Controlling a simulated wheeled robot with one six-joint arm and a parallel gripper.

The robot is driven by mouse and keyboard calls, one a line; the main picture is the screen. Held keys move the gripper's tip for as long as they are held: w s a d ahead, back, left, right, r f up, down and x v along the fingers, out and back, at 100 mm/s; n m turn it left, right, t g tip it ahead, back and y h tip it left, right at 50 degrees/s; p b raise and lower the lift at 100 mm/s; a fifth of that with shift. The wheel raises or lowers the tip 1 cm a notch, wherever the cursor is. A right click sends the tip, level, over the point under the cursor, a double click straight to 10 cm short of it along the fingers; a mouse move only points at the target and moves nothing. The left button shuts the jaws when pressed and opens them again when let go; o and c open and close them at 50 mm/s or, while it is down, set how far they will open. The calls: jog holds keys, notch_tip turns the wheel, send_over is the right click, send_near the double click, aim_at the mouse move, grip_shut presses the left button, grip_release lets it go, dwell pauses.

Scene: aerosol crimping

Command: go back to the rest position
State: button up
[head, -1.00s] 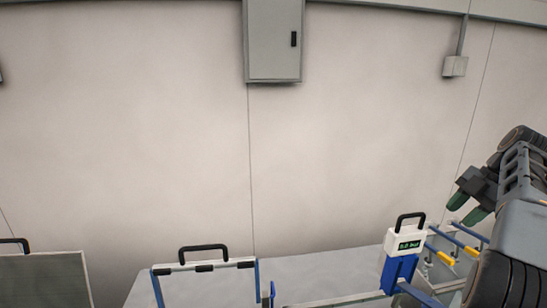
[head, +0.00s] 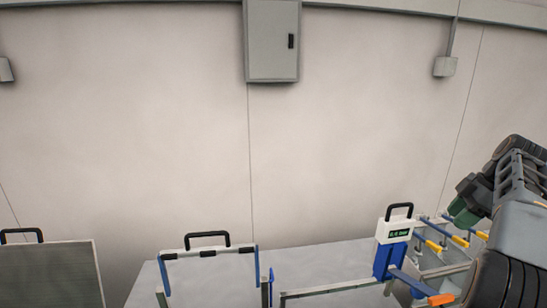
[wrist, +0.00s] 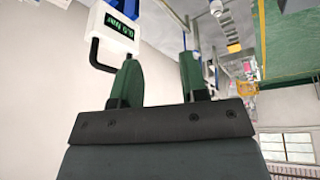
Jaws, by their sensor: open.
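My gripper (head: 462,213) is at the right of the head view, raised in front of the wall and above the fixtures on the right part of the table. In the wrist view its two green fingers (wrist: 157,82) stand apart with nothing between them. My arm runs down the right edge of the head view. The gripper touches nothing that I can see.
A blue and white device with a digital display (head: 398,234) and black handle stands left of my gripper. Blue rods with yellow grips (head: 460,241) lie below it. A framed guard (head: 208,252) and grey panel (head: 50,275) stand left.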

jog(key=s+a+f+m+h+b, duration=0.1)
jog(key=s+a+f+m+h, duration=0.15)
jog(key=a+f+m, duration=0.95)
jog(key=s+a+f+t+b, duration=0.1)
jog(key=s+a+f, duration=0.1)
jog(key=s+a, duration=0.4)
jog(key=s+a+f+m+t+h+b, duration=0.1)
jog(key=s+a+f, duration=0.2)
jog(key=a, duration=0.9)
jog(key=shift+s+f+m+t+b, duration=0.2)
jog(key=shift+s+m+t+b, duration=0.15)
jog(key=shift+s, duration=1.2)
